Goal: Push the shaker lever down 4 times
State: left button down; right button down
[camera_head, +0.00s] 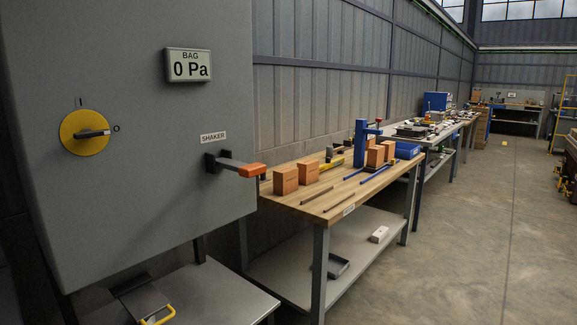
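The shaker lever (236,166) sticks out to the right from the front of a grey cabinet (120,210), below a white SHAKER label (213,137). It has a dark mount, a grey bar and an orange grip (252,170) at its end. The lever stands roughly level, with a slight slope toward the grip. Neither of my grippers shows in the head view, and nothing touches the lever.
A display (188,65) reads BAG 0 Pa. A yellow rotary switch (85,132) points toward O. A wooden workbench (325,204) with orange-brown blocks (286,180) stands right of the lever. A low grey surface (205,300) lies below the cabinet. Floor at right is clear.

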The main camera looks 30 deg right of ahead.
aim_at(246, 171)
jog(key=z, duration=1.05)
jog(key=i, duration=0.5)
